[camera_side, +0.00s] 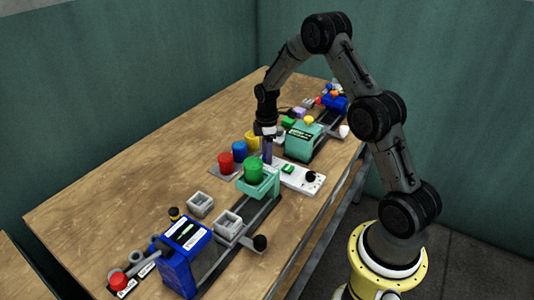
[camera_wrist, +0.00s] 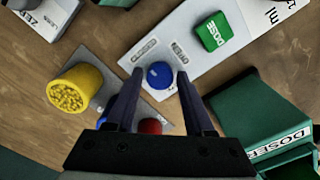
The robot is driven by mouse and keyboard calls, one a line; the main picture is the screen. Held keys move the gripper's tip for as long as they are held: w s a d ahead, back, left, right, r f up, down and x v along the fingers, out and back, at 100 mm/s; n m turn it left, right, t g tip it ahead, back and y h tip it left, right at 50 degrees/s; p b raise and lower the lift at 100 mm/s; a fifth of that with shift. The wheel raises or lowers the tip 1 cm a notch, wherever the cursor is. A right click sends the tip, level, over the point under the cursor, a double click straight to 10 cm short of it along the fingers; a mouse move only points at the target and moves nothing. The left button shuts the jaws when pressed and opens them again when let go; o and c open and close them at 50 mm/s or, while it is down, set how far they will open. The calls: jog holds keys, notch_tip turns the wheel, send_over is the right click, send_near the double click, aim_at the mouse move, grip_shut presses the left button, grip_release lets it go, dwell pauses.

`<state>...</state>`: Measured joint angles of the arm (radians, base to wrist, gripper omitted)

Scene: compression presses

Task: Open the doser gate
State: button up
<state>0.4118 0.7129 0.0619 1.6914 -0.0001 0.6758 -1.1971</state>
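In the wrist view, a dark green block (camera_wrist: 252,104) at the right carries a white label reading DOSER; its lower part is cut off by the frame edge. I cannot make out a gate on it. A white panel (camera_wrist: 185,58) holds a green button (camera_wrist: 212,33) marked DOSE and a round blue piece (camera_wrist: 160,75). My gripper (camera_wrist: 157,73) is open, its two dark fingers apart on either side of the blue piece; contact cannot be told. In the side view, my gripper (camera_side: 267,160) points down beside the white panel (camera_side: 300,180).
Red (camera_side: 226,163), blue (camera_side: 239,150) and yellow (camera_side: 251,140) cups stand close left of my gripper. A green cup (camera_side: 253,169) sits on a teal holder in front. A teal machine (camera_side: 303,143) stands behind. A blue press (camera_side: 182,255) is at the near end.

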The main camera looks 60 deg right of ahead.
grip_shut()
jog(key=m, duration=0.4)
jog(key=shift+r+m, duration=0.1)
jog(key=shift+m, duration=0.3)
jog(key=m, duration=0.4)
jog(key=shift+m, duration=0.3)
jog(key=m, duration=0.4)
jog(key=shift+m, duration=2.2)
